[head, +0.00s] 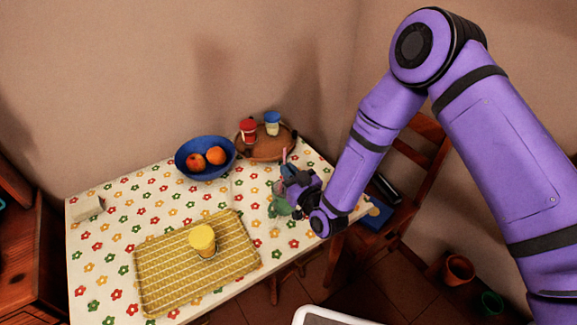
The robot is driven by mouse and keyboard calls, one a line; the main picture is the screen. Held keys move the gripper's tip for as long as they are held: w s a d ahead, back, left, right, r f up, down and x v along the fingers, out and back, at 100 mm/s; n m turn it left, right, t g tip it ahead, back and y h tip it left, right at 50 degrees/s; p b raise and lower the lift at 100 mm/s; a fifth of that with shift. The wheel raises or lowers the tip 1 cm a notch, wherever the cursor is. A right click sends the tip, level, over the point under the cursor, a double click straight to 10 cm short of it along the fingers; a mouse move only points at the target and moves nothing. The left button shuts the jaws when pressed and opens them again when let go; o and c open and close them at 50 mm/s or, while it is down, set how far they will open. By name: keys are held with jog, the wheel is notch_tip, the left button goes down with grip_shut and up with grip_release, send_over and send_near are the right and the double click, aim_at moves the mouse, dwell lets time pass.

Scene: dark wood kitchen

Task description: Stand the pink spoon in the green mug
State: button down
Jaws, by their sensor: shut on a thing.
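The green mug (279,207) is near the right end of the flowered table, partly hidden behind my gripper. My gripper (289,184) is just above and beside the mug, shut on the pink spoon (284,156). A thin upper part of the spoon sticks up above the gripper, close to upright. The spoon's lower part is hidden, so I cannot tell whether it is inside the mug or only above it.
A blue bowl (183,168) holds oranges. A round wooden tray (262,154) bears a red-topped cup (248,130) and a blue-topped cup (272,123). A wooden chair (410,165) stands right of the table.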

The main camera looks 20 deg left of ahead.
jog(key=shift+f, duration=1.4)
jog(key=c, duration=1.2)
grip_release()
jog(key=shift+o, duration=0.2)
jog(key=shift+s+d, duration=0.1)
jog(key=v, duration=1)
jog(key=shift+s+d, duration=0.2)
jog(key=shift+d, duration=0.05)
